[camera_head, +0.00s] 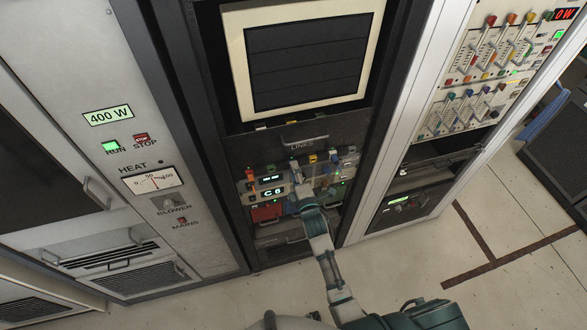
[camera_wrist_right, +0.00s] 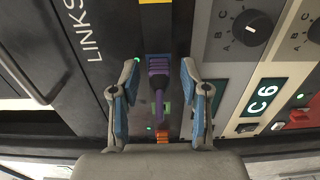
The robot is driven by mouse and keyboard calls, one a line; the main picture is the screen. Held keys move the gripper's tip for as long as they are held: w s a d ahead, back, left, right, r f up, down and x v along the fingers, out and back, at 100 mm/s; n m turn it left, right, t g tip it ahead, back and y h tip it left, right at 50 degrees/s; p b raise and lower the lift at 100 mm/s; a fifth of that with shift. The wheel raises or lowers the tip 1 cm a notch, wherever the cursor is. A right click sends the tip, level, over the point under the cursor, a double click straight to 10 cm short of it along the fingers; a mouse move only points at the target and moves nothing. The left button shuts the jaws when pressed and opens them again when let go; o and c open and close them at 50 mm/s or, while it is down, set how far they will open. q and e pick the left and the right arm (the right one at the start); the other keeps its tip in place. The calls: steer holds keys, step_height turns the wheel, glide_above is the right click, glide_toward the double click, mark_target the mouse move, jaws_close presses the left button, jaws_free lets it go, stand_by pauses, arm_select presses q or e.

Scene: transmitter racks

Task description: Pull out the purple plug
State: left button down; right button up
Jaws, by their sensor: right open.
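The purple plug (camera_wrist_right: 159,85) sits in the panel in the right wrist view, in line with the space between my right gripper's fingers. My right gripper (camera_wrist_right: 160,105) is open, with one blue-padded finger on each side of the plug; I see gaps between the fingers and the plug. In the head view my right arm reaches up to the links panel, and the right gripper (camera_head: 299,180) is small there and covers the plug. My left gripper does not show.
The panel has a C6 display (camera_head: 272,192), knobs (camera_wrist_right: 250,29) and other coloured plugs beside the gripper. A drawer with a handle (camera_head: 304,141) is above it. A meter cabinet (camera_head: 150,180) stands at left, a switch rack (camera_head: 490,60) at right. The floor (camera_head: 480,240) at lower right is clear.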

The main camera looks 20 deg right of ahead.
jaws_close()
steer(key=shift+s, duration=0.1)
stand_by(0.3)
steer(key=shift+s+p, duration=0.35)
steer(key=shift+s+d+p, duration=0.1)
steer(key=shift+s+p, duration=1.2)
steer(key=shift+s, duration=1.25)
